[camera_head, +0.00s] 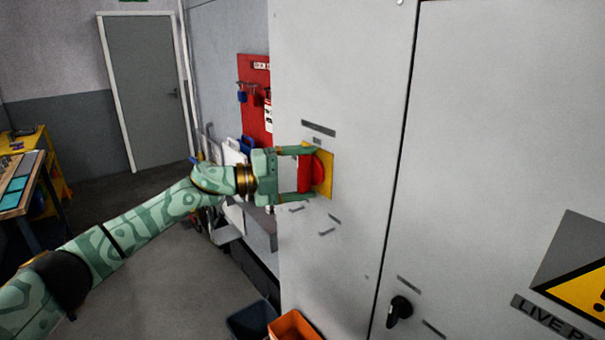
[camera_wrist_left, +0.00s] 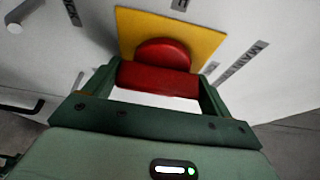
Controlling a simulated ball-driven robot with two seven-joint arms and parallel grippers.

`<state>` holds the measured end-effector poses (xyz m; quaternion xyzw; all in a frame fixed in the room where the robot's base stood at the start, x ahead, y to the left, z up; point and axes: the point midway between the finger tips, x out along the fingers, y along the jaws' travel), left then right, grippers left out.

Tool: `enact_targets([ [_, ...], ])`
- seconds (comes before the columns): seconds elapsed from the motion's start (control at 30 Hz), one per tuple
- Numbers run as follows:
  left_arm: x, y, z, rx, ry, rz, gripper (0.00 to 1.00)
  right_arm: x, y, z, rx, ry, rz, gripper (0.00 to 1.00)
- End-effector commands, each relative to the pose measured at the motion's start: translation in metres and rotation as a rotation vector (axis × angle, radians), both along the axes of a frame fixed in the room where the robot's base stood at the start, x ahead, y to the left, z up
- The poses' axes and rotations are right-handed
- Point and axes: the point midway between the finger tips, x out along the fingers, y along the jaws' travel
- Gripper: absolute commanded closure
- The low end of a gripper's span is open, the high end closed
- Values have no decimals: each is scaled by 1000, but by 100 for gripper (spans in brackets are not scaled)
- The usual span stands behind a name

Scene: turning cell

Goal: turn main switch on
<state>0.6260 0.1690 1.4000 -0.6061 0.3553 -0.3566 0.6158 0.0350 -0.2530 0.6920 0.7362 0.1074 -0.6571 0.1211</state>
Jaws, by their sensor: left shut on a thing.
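The main switch is a red rotary handle (camera_head: 307,173) on a yellow square plate (camera_head: 328,170), set on the grey cabinet door. My left gripper (camera_head: 305,174) reaches it from the left, with one finger above and one below the red handle, shut on it. In the left wrist view the red handle (camera_wrist_left: 158,78) spans between the two fingers of my left gripper (camera_wrist_left: 158,82), in front of the yellow plate (camera_wrist_left: 205,40). The fingertips are partly hidden by the handle there. My right gripper is not in view.
The grey cabinet (camera_head: 345,60) fills the right side, with a black door handle (camera_head: 399,311) low down and a warning sign (camera_head: 580,275). A red lockout board (camera_head: 254,100) hangs behind. An orange bin (camera_head: 293,326) and a dark bin (camera_head: 252,320) stand below. A workbench (camera_head: 20,185) is at left.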

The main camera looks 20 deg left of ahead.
Motion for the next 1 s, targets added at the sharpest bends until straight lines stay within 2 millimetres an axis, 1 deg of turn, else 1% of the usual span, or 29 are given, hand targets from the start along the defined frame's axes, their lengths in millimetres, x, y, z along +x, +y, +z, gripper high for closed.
enact_targets([
  [0.13,0,0,-3,6,-1,0,39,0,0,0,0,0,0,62],
  [0.17,0,0,-3,6,-1,0,11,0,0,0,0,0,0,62],
  [0.2,0,0,-3,6,-1,0,0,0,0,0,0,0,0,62],
  [0.43,0,1,-1,3,-1,0,0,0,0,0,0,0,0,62],
  [0.57,-5,11,-3,3,1,2,0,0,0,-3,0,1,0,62],
  [0.67,-15,28,-3,4,0,3,0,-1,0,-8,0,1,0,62],
  [0.9,-47,86,-6,6,2,4,0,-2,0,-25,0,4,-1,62],
  [1.0,-60,107,-5,6,2,3,0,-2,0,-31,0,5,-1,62],
])
